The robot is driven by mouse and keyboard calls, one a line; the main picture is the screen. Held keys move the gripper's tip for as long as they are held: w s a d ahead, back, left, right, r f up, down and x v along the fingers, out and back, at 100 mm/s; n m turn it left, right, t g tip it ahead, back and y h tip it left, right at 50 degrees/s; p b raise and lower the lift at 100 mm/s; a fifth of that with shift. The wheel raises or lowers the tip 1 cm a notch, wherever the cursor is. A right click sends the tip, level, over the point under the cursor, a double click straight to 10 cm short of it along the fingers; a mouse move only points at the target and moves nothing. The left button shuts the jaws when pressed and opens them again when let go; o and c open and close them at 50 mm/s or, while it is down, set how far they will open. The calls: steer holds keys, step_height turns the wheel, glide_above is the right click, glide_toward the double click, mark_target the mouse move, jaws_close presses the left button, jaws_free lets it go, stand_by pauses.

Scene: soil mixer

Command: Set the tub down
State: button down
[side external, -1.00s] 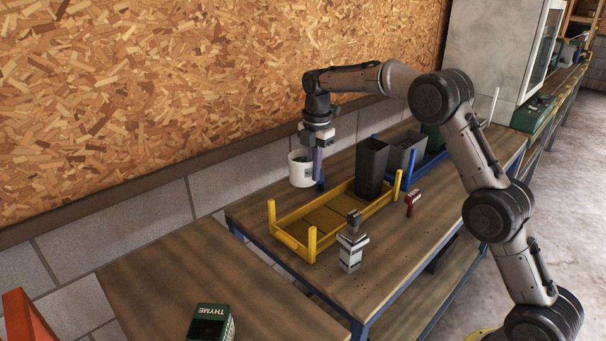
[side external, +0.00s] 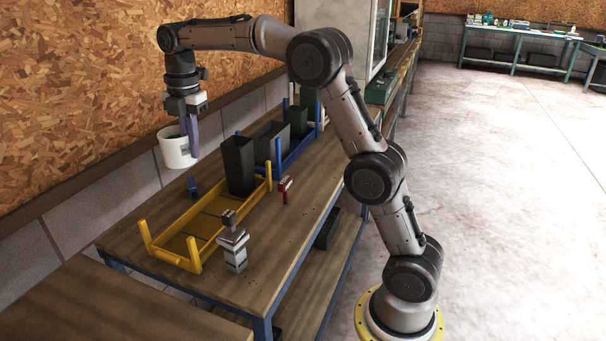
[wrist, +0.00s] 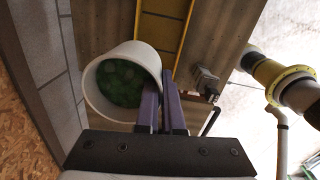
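The white tub (side external: 176,150) hangs in the air above the back edge of the table, near the wall, tilted slightly. My gripper (side external: 188,122) points down and is shut on the tub's wall at its right side, with purple fingers. In the wrist view the tub (wrist: 150,66) is seen from above with green contents inside. The fingers (wrist: 162,108) meet its rim at the lower right. The tub's underside is clear of the table top.
A yellow tray (side external: 157,246) with posts lies on the table (side external: 285,245), a black square pot (side external: 238,165) at its far end. A blue rack (side external: 301,150) holds more pots behind. A grey device (side external: 234,250), a red tool (side external: 285,188) and a small blue object (side external: 192,187) stand nearby.

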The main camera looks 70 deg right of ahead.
step_height(320, 180, up, 4)
steer(key=shift+f, duration=0.1)
steer(key=s+d+m, duration=1.7)
steer(key=s+d, duration=0.6)
steer(key=d, duration=0.1)
step_height(320, 180, down, 11)
steer(key=shift+h, duration=0.3)
steer(key=w+d+f, duration=0.9)
steer(key=shift+d, duration=0.1)
steer(key=shift+w+d+f, duration=0.35)
steer(key=shift+w+f, duration=0.05)
steer(key=shift+f, duration=1.6)
steer(key=shift+f, duration=0.15)
